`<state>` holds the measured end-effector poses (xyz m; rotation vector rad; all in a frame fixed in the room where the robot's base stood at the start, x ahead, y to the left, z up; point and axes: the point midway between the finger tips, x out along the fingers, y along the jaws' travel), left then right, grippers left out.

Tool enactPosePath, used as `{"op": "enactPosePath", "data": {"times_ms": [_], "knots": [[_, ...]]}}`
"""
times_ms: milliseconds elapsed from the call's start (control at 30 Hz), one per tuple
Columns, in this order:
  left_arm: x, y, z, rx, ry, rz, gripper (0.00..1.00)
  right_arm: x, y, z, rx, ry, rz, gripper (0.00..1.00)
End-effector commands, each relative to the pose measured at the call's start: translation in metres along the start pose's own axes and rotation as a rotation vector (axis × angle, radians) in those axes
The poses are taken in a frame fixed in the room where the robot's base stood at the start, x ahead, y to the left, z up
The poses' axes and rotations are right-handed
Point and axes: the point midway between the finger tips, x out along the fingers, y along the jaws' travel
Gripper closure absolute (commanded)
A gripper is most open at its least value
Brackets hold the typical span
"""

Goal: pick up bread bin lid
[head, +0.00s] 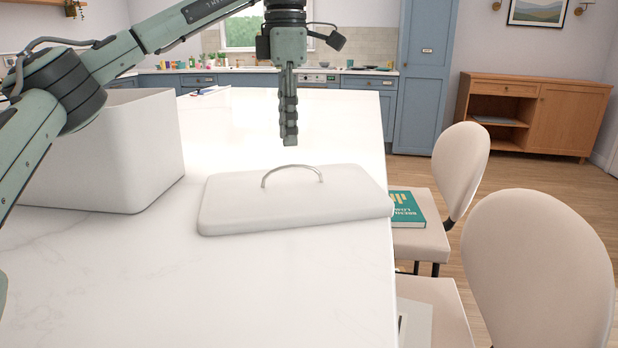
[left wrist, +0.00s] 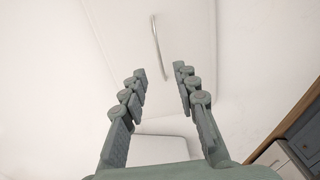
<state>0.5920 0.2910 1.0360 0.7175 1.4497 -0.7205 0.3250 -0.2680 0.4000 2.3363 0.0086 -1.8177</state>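The bread bin lid (head: 270,212), a white rounded slab, lies flat on the white counter with its right end at the counter's edge. A thin metal arched handle (head: 292,168) stands on its top. The lid (left wrist: 120,35) and its handle (left wrist: 156,48) also show in the left wrist view. My left gripper (head: 289,141) points down above the lid, a little short of the handle and apart from it. In the left wrist view its two fingers (left wrist: 162,73) are spread with nothing between them. My right gripper is out of view.
A large white open bin (head: 110,150) stands on the counter (head: 300,285) at the left, behind my left arm. Cream chairs (head: 540,260) line the right edge, one with a green book (head: 406,208) on its seat. The counter in front of the lid is clear.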

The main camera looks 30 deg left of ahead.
Motion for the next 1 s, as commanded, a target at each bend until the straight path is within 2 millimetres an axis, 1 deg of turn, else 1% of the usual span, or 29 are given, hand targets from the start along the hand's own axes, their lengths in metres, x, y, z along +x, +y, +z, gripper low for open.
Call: {"op": "enactPosePath", "data": {"times_ms": [67, 233, 367, 500, 600, 700, 933, 1000], "knots": [[0.004, 0.000, -0.001, -0.002, 0.004, 0.000, 0.70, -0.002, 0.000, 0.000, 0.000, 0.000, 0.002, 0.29], [0.024, 0.000, -0.001, -0.001, 0.004, -0.002, 0.70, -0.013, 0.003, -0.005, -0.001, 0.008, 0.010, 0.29], [0.033, 0.000, 0.001, -0.001, 0.003, -0.001, 0.70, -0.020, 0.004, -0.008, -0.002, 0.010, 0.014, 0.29], [0.049, 0.001, 0.004, -0.001, 0.005, -0.001, 0.70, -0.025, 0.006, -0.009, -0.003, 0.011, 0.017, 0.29], [0.065, 0.001, 0.005, 0.000, 0.004, -0.001, 0.70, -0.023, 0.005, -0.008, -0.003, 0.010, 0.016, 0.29], [0.076, 0.001, 0.005, 0.000, 0.003, 0.000, 0.70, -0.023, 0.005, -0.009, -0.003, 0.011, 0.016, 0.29], [0.078, 0.001, 0.006, 0.000, 0.001, 0.000, 0.70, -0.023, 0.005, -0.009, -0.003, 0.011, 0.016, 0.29], [0.078, 0.001, 0.006, 0.000, 0.001, 0.000, 0.79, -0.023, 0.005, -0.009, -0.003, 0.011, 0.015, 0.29]]}}
